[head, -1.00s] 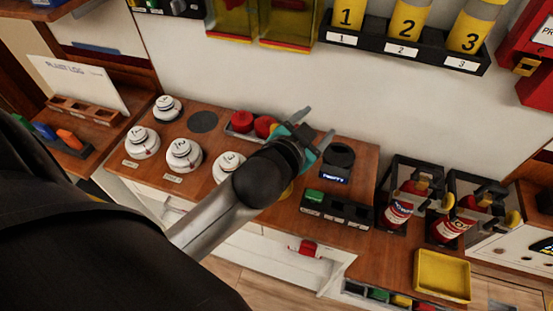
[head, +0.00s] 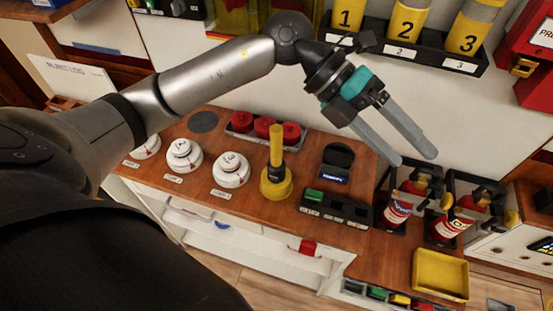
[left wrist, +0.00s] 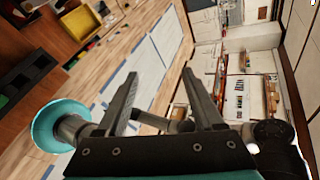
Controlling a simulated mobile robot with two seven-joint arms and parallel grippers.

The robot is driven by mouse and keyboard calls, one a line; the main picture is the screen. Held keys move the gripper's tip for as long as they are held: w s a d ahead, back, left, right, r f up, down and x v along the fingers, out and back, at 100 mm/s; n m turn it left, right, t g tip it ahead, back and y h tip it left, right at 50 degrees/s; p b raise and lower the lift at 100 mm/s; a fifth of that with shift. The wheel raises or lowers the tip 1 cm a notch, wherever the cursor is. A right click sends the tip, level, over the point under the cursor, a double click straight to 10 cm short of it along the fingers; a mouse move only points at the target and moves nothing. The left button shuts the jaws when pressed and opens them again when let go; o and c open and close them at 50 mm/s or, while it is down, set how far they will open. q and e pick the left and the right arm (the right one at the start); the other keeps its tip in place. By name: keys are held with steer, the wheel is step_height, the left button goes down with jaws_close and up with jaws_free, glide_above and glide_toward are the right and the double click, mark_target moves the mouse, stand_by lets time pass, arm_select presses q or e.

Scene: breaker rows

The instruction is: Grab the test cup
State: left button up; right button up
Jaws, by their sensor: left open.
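What looks like the test cup (head: 276,184) is a yellow round cup with a black collar and an upright yellow handle. It stands on the wooden counter in the head view, in front of the red domes. My left gripper (head: 414,157) is open and empty, up and to the right of the cup and apart from it, with its fingers pointing down to the right. In the left wrist view the open fingers (left wrist: 159,76) have nothing between them, and I cannot make out the cup there. My right gripper is not in view.
White detectors (head: 231,169) stand left of the cup, and red domes (head: 264,127) behind it. A black slotted tray (head: 336,207) is close on its right. Red extinguishers (head: 397,210) and a yellow tray (head: 440,274) are farther right. Numbered yellow cylinders (head: 405,25) hang above.

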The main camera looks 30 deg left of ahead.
arm_select(q)
steer(key=w+a+f+y, duration=0.2)
steer(key=a+f+y, duration=0.3)
steer(key=a, duration=0.4)
steer(key=r+n+y, duration=0.2)
steer(key=y, duration=0.5)
glide_above(271, 130)
step_height(271, 130, down, 10)
steer(key=shift+r+p, duration=0.2)
steer(key=shift+p, duration=0.15)
steer(key=f, duration=0.4)
steer(key=shift+w+d+f+p, duration=0.25)
steer(key=shift+w+d+p, duration=0.1)
steer(key=shift+p, duration=0.05)
steer(key=shift+f, duration=0.55)
jaws_close()
steer(key=shift+r, duration=0.1)
